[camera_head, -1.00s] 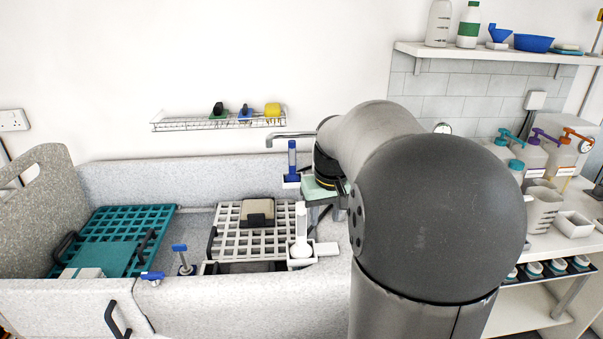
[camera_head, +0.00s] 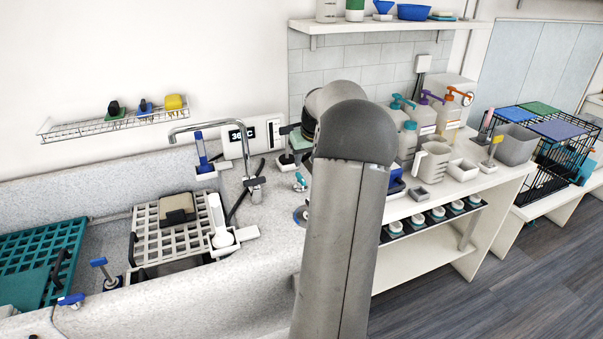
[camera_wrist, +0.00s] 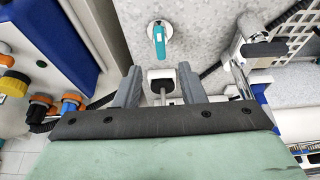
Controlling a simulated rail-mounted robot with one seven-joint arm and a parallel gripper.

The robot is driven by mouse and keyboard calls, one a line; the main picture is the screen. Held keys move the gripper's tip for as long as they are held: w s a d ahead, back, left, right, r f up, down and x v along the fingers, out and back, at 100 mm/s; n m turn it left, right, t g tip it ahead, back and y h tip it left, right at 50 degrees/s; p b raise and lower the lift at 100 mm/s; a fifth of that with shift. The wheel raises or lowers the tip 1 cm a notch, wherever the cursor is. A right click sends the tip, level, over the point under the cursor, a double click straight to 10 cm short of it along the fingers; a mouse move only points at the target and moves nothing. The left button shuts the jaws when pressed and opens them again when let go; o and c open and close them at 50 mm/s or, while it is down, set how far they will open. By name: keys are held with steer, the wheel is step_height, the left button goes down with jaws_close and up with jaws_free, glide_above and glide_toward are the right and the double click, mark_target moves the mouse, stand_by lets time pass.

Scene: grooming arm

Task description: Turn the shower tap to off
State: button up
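The shower tap (camera_wrist: 159,42) shows in the wrist view as a teal lever on a round metal base, fixed to the speckled grey surface. Its lever points down the picture, towards my gripper. A small teal-handled fitting (camera_head: 300,181) in the head view, left of my arm, looks like the same tap. My gripper (camera_wrist: 159,70) is open, with its two grey fingers apart and the lever just beyond their tips. A white-rimmed dark holder with a metal rod (camera_wrist: 163,84) shows between the fingers; I cannot tell how far below it is. My arm partly hides the gripper in the head view.
A curved metal spout (camera_head: 208,125) and a temperature display (camera_head: 240,135) stand behind the tub. A black hose clip (camera_head: 254,184) is left of the tap. Pump bottles (camera_head: 424,115) crowd the counter at right. A blue-and-white box (camera_wrist: 50,45) is close at left in the wrist view.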

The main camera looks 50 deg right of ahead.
mark_target(301, 177)
steer(key=p+x, duration=0.1)
steer(key=x, duration=0.7)
steer(key=shift+w+d+f, duration=0.1)
steer(key=shift+w+f, duration=0.05)
steer(key=shift+f, duration=0.2)
jaws_close()
